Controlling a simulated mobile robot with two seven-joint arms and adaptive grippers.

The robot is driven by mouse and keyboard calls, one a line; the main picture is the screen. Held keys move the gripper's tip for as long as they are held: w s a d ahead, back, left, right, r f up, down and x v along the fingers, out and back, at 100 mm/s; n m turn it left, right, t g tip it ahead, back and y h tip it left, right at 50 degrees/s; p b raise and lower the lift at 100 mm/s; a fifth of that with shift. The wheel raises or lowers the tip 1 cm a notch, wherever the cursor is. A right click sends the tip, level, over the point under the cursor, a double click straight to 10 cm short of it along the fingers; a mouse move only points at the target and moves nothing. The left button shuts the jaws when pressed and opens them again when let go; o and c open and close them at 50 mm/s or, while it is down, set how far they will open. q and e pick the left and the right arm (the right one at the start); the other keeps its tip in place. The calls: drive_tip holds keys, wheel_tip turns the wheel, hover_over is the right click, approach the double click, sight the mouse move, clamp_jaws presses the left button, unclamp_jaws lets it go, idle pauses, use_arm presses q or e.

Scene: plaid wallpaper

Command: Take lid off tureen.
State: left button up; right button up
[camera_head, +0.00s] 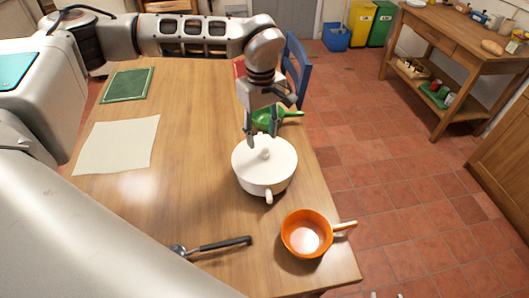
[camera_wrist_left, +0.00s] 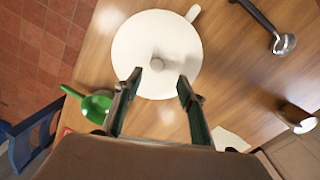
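A white tureen (camera_head: 262,180) stands on the wooden table near its right edge. Its round white lid (camera_head: 280,151) is on top, with a small knob (camera_head: 265,153) in the middle. In the left wrist view the lid (camera_wrist_left: 150,35) fills the upper middle, with the knob (camera_wrist_left: 157,63) just beyond my fingertips. My left gripper (camera_head: 262,134) is above the lid, its fingers apart and empty, and the knob lies in line with the gap between them (camera_wrist_left: 158,82). I cannot tell whether a finger touches the lid. My right gripper is not in view.
An orange pan (camera_head: 307,233) stands at the table's near right corner, with a black-handled ladle (camera_head: 218,245) to its left. A green pan (camera_head: 268,119) is behind the tureen. A pale sheet (camera_head: 118,145) and green mat (camera_head: 128,85) lie left. The table middle (camera_head: 195,130) is clear.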

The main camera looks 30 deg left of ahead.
sight(264, 151)
use_arm(q)
drive_tip(key=shift+s+d+f, duration=0.1)
drive_tip(key=shift+f, duration=0.85)
drive_tip(key=f, duration=0.4)
drive_tip(key=shift+w+d+f+p, duration=0.1)
drive_tip(key=shift+w+f+p, duration=0.2)
drive_tip(key=shift+w+f, duration=0.1)
drive_tip(key=shift+c, duration=0.5)
clamp_jaws()
